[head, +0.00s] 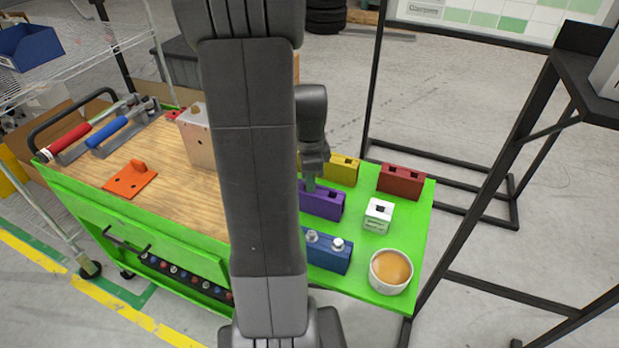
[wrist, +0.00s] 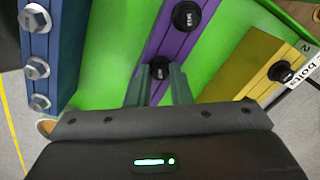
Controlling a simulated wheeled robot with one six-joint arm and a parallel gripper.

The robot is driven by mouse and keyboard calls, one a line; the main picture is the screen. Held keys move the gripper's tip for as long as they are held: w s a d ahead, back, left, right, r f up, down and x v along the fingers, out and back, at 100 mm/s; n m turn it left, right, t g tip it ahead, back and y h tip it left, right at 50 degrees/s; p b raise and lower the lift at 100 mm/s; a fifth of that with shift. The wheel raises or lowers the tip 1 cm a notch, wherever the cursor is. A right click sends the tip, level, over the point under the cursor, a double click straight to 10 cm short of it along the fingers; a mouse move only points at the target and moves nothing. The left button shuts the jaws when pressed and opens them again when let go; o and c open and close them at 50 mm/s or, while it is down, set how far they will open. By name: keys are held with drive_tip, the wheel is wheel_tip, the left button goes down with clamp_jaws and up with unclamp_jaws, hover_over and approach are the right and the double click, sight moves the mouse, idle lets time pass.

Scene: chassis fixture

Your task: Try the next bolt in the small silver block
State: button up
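The small silver block (head: 377,217) stands on the green board with a dark square hole in its top and a label on its front. Left of it is the purple block (head: 321,201); in the wrist view the purple block (wrist: 173,42) carries a black bolt (wrist: 187,15) at its far end. My gripper (head: 311,186) reaches down to the purple block's left end. In the wrist view my gripper's two fingers (wrist: 160,76) stand on either side of a second black bolt (wrist: 159,67) in that block. I cannot tell whether they touch it.
A blue block (head: 325,251) with silver bolts, a yellow block (head: 344,170), a red block (head: 400,181) and a white cup (head: 391,286) with orange contents stand close by. The yellow block (wrist: 262,68) holds a black bolt. An orange bracket (head: 131,181) lies on the wooden top.

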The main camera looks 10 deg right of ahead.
drive_tip(key=shift+r, duration=0.15)
clamp_jaws()
wheel_tip(320, 180, up, 8)
drive_tip(key=p, duration=0.6)
drive_tip(key=shift+r+p, duration=0.15)
drive_tip(key=shift+p, duration=0.25)
